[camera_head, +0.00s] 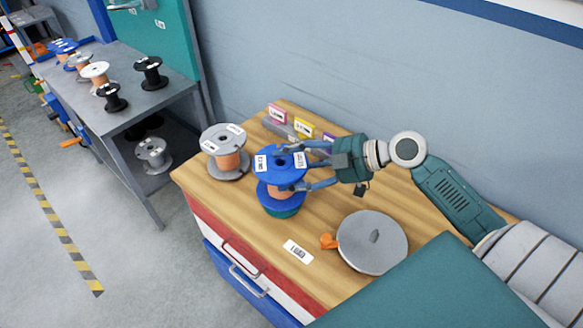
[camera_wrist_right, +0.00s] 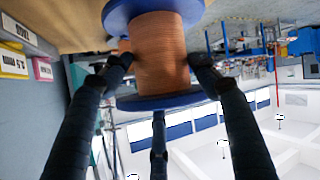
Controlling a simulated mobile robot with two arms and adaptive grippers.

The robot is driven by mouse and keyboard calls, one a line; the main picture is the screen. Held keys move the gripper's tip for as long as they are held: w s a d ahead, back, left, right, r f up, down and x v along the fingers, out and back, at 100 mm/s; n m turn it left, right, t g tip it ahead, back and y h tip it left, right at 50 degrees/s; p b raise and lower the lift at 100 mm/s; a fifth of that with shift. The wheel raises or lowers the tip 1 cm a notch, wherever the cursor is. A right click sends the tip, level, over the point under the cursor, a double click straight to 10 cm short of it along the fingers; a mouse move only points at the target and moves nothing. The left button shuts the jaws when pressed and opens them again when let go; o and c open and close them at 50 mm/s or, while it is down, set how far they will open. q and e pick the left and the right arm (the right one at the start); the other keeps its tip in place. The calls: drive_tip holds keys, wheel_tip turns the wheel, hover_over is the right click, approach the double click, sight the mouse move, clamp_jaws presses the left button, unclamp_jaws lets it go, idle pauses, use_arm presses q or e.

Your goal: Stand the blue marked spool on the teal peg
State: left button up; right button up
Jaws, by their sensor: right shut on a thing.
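The blue marked spool (camera_head: 267,174), with white labels on its top flange and copper-coloured winding, is upright at the table's left part. My right gripper (camera_head: 282,169) is shut on it from the right. In the right wrist view, its fingers lie on either side of the winding (camera_wrist_right: 160,55) between the two blue flanges. A teal round base (camera_head: 285,211) shows just under the spool's lower flange. The teal peg's shaft is hidden, and I cannot tell whether the spool touches the base. My left gripper is not in view.
A grey spool (camera_head: 226,160) stands close left of the blue one. A grey disc (camera_head: 373,242) with an orange knob lies to the front right. Pink and yellow label cards (camera_head: 303,127) stand behind. A grey bench (camera_head: 130,110) with several spools is at the left.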

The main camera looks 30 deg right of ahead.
drive_tip(key=shift+f+b, duration=1.3)
drive_tip(key=shift+f, duration=0.1)
idle(0.5)
drive_tip(key=shift+f+b, duration=0.2)
drive_tip(key=shift+b, duration=0.1)
drive_tip(key=shift+d+f+b, duration=0.15)
drive_tip(key=shift+f+b, duration=0.25)
drive_tip(key=shift+f, duration=0.35)
drive_tip(key=shift+s+b, duration=0.1)
drive_tip(key=shift+b, duration=0.2)
drive_tip(key=shift+f, duration=0.2)
